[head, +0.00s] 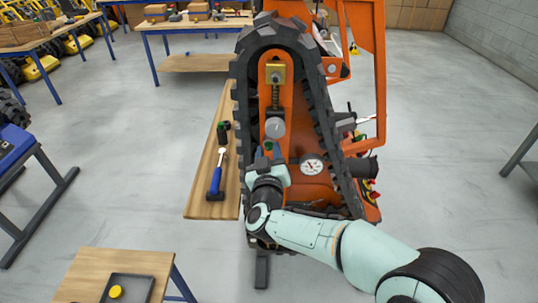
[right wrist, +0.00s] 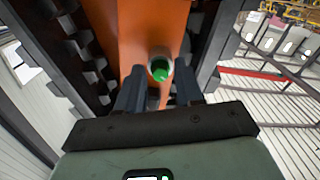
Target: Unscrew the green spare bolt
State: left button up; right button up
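A green bolt head (head: 268,146) shows on the orange frame inside the track, just beyond my right gripper (head: 268,154). In the right wrist view the green bolt (right wrist: 160,70) sits in a pale round collar, in line with the gap between the two dark fingers (right wrist: 158,92). The fingers stand apart on either side of this line, and no contact with the bolt shows. My left gripper is not in view.
The black track (head: 322,110) surrounds the work area closely. A pressure gauge (head: 312,166) is to the right. A wooden bench (head: 205,202) at the left holds a blue-handled tool (head: 216,180) and a dark piece with some green (head: 223,132).

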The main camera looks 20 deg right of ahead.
jog(key=shift+w+m+b, duration=0.1)
jog(key=shift+m+b, duration=0.2)
jog(key=shift+m, duration=0.1)
jog(key=m+b, duration=0.5)
jog(key=m, duration=0.2)
jog(key=shift+f+m+b, duration=0.2)
jog(key=shift+m+b, duration=0.1)
jog(key=shift+b, duration=0.1)
jog(key=shift+r+m, duration=0.2)
jog(key=shift+m, duration=0.5)
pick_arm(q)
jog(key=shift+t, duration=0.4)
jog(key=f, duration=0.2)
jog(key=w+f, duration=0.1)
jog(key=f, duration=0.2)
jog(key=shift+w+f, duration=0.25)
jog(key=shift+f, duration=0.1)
pick_arm(e)
jog(key=shift+r, duration=0.1)
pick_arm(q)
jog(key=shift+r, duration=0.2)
pick_arm(e)
jog(key=shift+c, duration=0.3)
grip_shut()
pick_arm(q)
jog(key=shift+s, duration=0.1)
